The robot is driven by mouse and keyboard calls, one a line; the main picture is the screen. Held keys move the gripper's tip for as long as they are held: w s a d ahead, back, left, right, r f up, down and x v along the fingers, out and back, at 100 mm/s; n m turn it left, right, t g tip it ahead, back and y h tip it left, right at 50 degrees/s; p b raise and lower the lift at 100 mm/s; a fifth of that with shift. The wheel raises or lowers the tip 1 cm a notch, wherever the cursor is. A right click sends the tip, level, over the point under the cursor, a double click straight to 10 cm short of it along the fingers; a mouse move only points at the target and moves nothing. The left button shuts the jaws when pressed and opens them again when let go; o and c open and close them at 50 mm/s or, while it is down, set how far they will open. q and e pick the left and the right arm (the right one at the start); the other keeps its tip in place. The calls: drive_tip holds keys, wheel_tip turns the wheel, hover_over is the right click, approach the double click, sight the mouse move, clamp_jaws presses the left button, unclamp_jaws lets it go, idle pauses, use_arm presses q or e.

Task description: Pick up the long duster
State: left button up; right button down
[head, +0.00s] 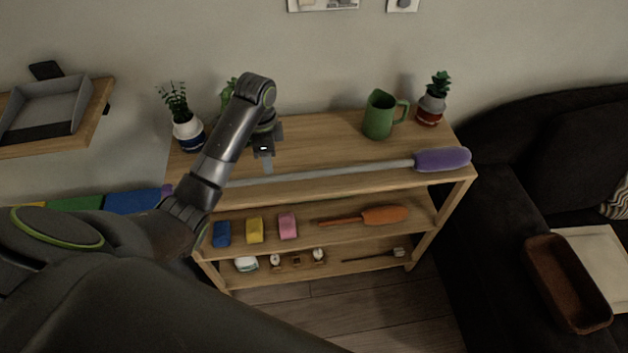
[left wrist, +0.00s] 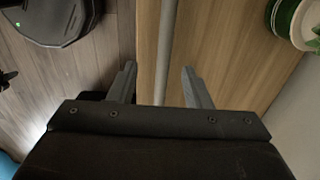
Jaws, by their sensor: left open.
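The long duster (head: 442,160) lies along the front of the wooden shelf's top board. Its purple head is at the right end, and its thin pale handle (head: 340,171) runs left until my left arm covers its far end. My left gripper (head: 266,162) points down over the left part of the handle, with its jaws open. In the left wrist view a narrow pale strip, which looks like the handle (left wrist: 166,50), runs between the two spread fingers (left wrist: 160,75). I cannot tell how far above the handle the fingertips are. My right gripper is not in view.
The wooden shelf (head: 325,136) also holds a green pitcher (head: 379,115) and potted plants behind the duster. Lower boards hold coloured blocks and an orange duster (head: 384,215). A dark sofa (head: 490,170) with a brown tray (head: 562,280) stands at right.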

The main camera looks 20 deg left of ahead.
sight(273, 176)
use_arm(q)
wheel_tip(273, 176, down, 3)
drive_tip(key=shift+f+b, duration=0.15)
drive_tip(key=shift+b, duration=0.75)
drive_tip(key=shift+f+p, duration=0.35)
drive_tip(key=shift+f, duration=0.5)
drive_tip(key=f, duration=0.2)
drive_tip(key=w+f, duration=0.1)
drive_tip(key=f, duration=0.1)
drive_tip(key=shift+d+f+p, duration=0.1)
drive_tip(key=shift+f+p, duration=0.1)
drive_tip(key=shift+p, duration=0.2)
drive_tip(key=shift+f, duration=0.55)
clamp_jaws()
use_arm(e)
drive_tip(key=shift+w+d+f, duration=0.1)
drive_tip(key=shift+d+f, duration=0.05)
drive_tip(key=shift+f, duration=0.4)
